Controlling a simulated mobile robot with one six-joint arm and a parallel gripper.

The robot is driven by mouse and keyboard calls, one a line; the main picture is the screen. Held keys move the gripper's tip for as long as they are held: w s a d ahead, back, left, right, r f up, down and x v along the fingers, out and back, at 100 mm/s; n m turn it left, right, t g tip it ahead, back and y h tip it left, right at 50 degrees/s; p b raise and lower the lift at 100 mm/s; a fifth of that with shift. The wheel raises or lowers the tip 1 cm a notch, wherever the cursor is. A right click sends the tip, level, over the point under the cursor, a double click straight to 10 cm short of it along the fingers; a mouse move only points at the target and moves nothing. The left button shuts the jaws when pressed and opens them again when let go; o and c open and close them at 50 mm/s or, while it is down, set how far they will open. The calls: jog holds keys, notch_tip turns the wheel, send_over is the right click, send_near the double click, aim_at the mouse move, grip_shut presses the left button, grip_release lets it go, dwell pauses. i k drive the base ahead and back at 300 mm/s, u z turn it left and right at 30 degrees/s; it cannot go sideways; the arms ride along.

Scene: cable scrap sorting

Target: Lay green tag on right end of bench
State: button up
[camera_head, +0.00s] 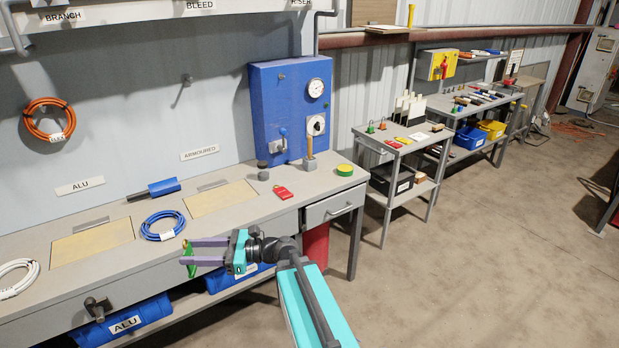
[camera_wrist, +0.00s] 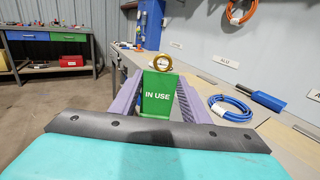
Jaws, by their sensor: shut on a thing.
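The green tag (camera_wrist: 157,103) reads "IN USE" and has a brass ring at its top. My gripper (camera_wrist: 156,92) is shut on it, with the purple fingers on either side. In the head view the tag (camera_head: 188,262) shows edge-on at the fingertips, in front of the bench's front edge; its exact height over the bench I cannot tell. The grey bench (camera_head: 240,215) runs along the wall. Its right end (camera_head: 318,183) holds a red tag (camera_head: 283,192) and a green-and-yellow roll (camera_head: 345,170), with bare surface between them.
A blue cable coil (camera_head: 162,226) and a blue-handled tool (camera_head: 163,187) lie on the bench left of its right end. A drawer (camera_head: 333,207) is below the right end.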

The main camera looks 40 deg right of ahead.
aim_at(298, 188)
jog(key=i, duration=1)
